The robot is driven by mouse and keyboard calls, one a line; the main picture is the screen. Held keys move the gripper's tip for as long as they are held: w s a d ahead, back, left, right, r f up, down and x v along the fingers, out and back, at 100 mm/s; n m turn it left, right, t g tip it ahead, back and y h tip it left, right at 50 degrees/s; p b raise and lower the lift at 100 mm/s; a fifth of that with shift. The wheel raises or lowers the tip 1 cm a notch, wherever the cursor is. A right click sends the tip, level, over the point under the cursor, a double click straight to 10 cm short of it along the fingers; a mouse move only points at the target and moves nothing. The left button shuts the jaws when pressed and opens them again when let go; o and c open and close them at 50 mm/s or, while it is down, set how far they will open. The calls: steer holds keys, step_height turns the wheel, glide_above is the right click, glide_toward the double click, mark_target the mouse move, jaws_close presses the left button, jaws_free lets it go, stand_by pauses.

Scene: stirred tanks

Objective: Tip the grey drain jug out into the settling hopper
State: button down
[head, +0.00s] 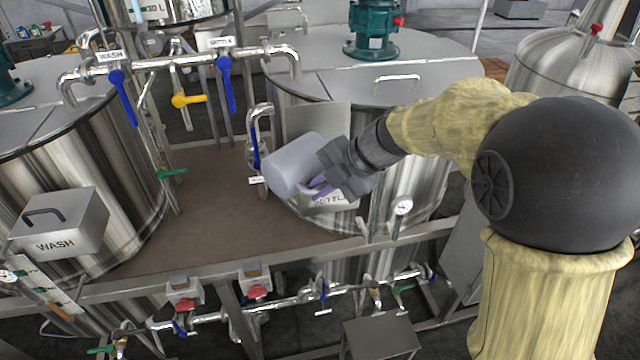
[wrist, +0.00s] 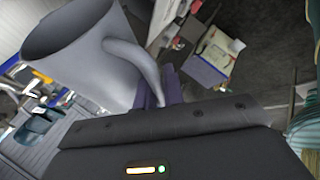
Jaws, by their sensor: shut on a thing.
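The grey drain jug (head: 292,164) is held up, tilted, in front of the right-hand tank in the head view. My gripper (head: 320,183) is shut on its handle. In the wrist view the jug (wrist: 85,65) shows its wide mouth at the upper left, and the purple fingers (wrist: 165,88) are at the handle. I see no contents in the mouth. The settling hopper (head: 336,200), with a partly covered "SETTL" label, sits on the right tank's front, below and behind the jug and gripper. They hide its opening. A grey plate, seemingly its raised lid (head: 318,122), stands behind.
A wash hopper (head: 58,232) with a handled lid is on the left tank. A pipe with a blue-handled valve (head: 256,150) stands just left of the jug. A gauge (head: 402,206) is right of the hopper. Overhead pipes (head: 180,62) cross at upper left. The brown deck (head: 215,200) is clear.

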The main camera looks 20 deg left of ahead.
steer(key=shift+w+r+m+g+y+p, duration=0.15)
steer(key=shift+r+m+g+y+p, duration=0.8)
steer(key=shift+p, duration=1.6)
steer(key=shift+r+n+g, duration=0.25)
steer(key=shift+r+g, duration=0.05)
steer(key=shift+g, duration=0.25)
steer(key=shift+w+d+r+g+y, duration=0.1)
steer(key=shift+r+g+y, duration=0.2)
steer(key=shift+r+y, duration=0.2)
steer(key=shift+r, duration=0.15)
stand_by(1.0)
